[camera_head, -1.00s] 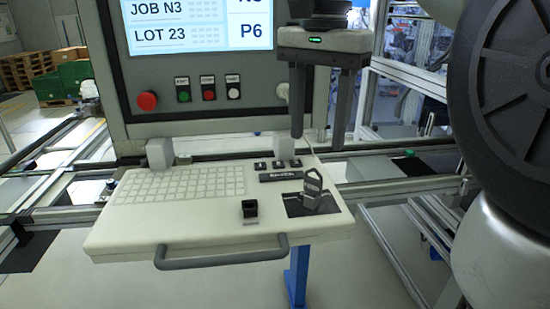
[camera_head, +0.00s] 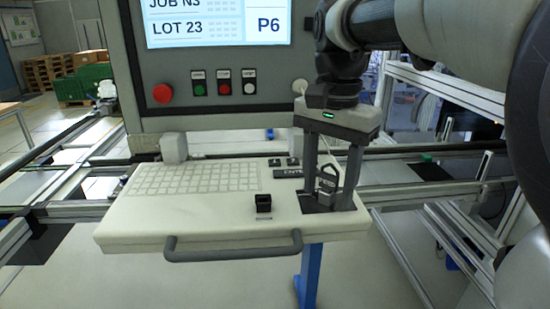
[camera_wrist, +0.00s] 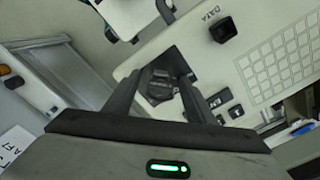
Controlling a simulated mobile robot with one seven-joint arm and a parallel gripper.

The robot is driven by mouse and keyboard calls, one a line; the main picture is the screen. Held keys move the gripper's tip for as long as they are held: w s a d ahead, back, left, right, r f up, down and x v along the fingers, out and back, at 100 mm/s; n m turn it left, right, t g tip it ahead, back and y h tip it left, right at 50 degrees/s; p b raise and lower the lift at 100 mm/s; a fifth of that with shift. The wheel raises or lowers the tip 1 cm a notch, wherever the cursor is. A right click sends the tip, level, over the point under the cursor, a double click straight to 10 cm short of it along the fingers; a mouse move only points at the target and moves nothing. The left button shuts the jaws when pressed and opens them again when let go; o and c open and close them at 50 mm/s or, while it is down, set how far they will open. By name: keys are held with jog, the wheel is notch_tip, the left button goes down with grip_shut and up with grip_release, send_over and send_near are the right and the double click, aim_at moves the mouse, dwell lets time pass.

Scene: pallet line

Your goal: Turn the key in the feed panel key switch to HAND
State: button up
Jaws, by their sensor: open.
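A dark grey key (camera_head: 327,183) with a thick head stands on a black square plate at the right end of the white keyboard shelf. It also shows in the wrist view (camera_wrist: 159,86). My gripper (camera_head: 328,196) points down over it, open, with one finger on each side of the key. In the wrist view my fingers (camera_wrist: 162,80) flank the key head; I cannot tell if either touches it. The switch under the key is mostly hidden, and I cannot read any position marks such as HAND.
The white shelf (camera_head: 190,226) has a keyboard, a black DATA socket (camera_head: 263,203) and a grey front handle (camera_head: 235,252). Behind it stands the panel with a screen (camera_head: 215,22), a red mushroom button (camera_head: 162,93) and several small buttons. Metal rails run along both sides.

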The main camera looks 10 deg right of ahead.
jog(key=c, duration=1.1)
jog(key=shift+r+n+p, duration=0.15)
jog(key=shift+n+p, duration=0.35)
jog(key=shift+n, duration=0.6)
jog(key=n+p, duration=0.1)
jog(key=n, duration=0.5)
jog(key=shift+n+p, duration=0.35)
jog(key=shift+n, duration=0.55)
